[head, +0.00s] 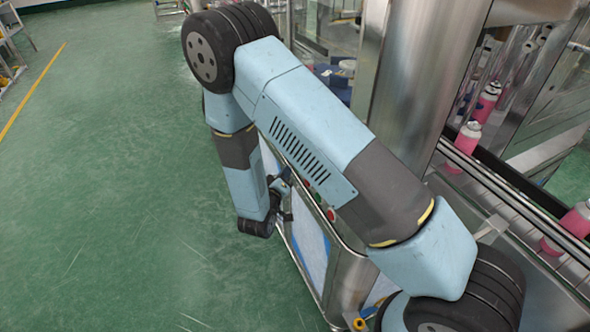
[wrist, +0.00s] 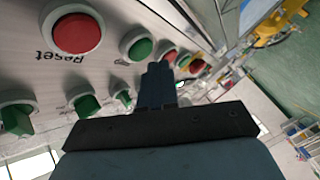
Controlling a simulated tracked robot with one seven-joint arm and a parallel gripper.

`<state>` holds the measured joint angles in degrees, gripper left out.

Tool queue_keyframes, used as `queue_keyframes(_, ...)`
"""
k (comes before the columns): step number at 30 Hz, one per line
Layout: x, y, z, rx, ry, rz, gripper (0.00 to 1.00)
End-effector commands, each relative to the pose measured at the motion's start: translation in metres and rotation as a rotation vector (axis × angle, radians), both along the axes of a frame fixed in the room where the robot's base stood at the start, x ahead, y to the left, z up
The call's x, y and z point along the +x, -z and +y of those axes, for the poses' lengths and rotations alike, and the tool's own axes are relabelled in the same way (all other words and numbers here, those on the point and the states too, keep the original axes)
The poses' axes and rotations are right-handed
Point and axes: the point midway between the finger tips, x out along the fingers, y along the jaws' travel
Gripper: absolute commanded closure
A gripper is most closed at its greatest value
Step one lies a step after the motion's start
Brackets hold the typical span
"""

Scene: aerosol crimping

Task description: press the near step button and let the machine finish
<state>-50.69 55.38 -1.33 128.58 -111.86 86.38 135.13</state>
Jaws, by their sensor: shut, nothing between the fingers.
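In the wrist view, the control panel (wrist: 40,70) is tilted and carries a row of round red and green buttons. A large red button (wrist: 77,33) has the label "Reset" beside it. A green button (wrist: 138,45) follows it, then smaller red and green ones. I cannot read which label marks the near step button. My gripper (wrist: 158,72) is shut and empty, its fingertips close to the panel by the green button; contact cannot be told. In the head view, my gripper (head: 286,180) is small and partly hidden at the machine's side (head: 308,240).
Green switches (wrist: 85,104) line the panel's other row. Pink cans (head: 487,102) stand on the conveyor (head: 500,195) at right. A steel column (head: 420,75) rises beside my arm. The green floor (head: 120,180) at left is open.

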Motion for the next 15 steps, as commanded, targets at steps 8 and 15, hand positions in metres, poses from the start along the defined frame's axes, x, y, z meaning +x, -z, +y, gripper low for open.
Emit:
queue_keyframes(8,-0.005,0.0,0.011,0.0,-0.001,0.0,1.0)
queue_keyframes(15,-0.013,0.0,0.028,0.0,0.0,0.0,1.0)
